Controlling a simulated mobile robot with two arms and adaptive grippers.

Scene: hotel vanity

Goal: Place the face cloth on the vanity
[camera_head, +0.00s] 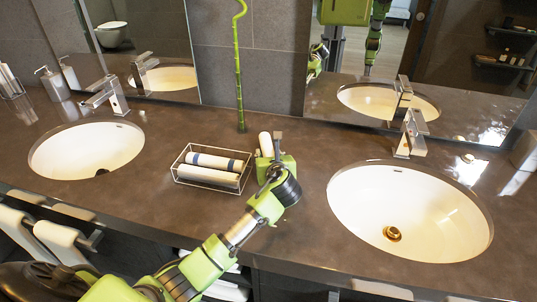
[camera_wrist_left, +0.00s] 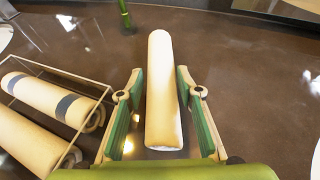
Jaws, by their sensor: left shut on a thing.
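A white rolled face cloth (camera_head: 265,143) is held at my left gripper (camera_head: 272,158), just right of the wire basket over the vanity counter (camera_head: 310,180). My right gripper is not in view.
A wire basket (camera_head: 176,165) with rolled cloths, one blue-striped (camera_head: 215,161), stands left of the gripper. A left sink (camera_head: 85,150) and a right sink (camera_head: 410,210) flank the middle counter. A green stalk (camera_head: 238,70) stands behind, near the mirrors.

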